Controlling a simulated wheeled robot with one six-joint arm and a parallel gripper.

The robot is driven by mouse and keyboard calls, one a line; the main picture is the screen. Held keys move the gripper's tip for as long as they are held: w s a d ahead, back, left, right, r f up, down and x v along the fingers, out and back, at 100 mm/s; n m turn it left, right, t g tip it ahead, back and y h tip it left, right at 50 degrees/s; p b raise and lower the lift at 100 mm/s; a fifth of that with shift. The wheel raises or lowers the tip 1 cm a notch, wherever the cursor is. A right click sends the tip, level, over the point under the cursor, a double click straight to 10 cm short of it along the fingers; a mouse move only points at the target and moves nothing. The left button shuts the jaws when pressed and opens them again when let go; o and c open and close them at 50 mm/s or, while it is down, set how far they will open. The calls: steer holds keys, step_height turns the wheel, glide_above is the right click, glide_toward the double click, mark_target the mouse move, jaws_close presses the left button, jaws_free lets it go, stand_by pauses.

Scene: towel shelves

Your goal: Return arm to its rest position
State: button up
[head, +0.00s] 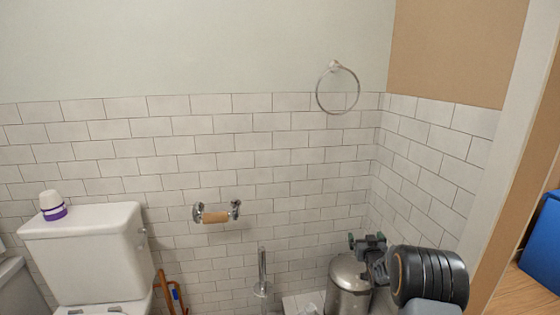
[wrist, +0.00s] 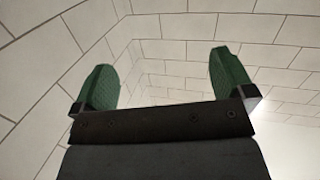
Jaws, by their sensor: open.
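My gripper (head: 367,243) is at the lower right of the head view, at the end of my dark arm, in front of the tiled corner and over the steel bin. In the wrist view my gripper (wrist: 162,88) shows its two green fingertips wide apart, with nothing between them. Behind the fingers there is only white tiled wall (wrist: 180,50). My gripper touches nothing that I can see.
A steel bin (head: 347,290) stands below my gripper. Left of it are a brush handle (head: 262,270), a roll holder (head: 216,216) and a toilet (head: 85,255) with a white and purple container (head: 53,206) on its tank. A towel ring (head: 338,90) hangs above. A door frame (head: 512,150) stands at right.

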steer(key=s+a+r+g+p, duration=0.2)
steer(key=s+a+r+p, duration=0.15)
steer(key=r, duration=0.35)
steer(key=s+a+r+g+p, duration=0.2)
steer(key=s+r+p, duration=0.1)
steer(key=s+r, duration=0.3)
steer(key=s+a+r+g+p, duration=0.2)
steer(key=s+r+p, duration=0.2)
steer(key=r, duration=0.4)
steer(key=s+a+r+g+p, duration=0.2)
steer(key=s+r+p, duration=0.1)
steer(key=s, duration=0.5)
steer(key=s+a+r+g+p, duration=0.2)
steer(key=s+r+p, duration=0.1)
steer(key=s, duration=0.6)
steer(key=s+a+r+g+y+p, duration=0.1)
steer(key=s+a+r+g+p, duration=0.2)
steer(key=s, duration=0.5)
steer(key=shift+s+r+p, duration=0.15)
steer(key=shift+r+p, duration=0.45)
steer(key=shift+r, duration=0.1)
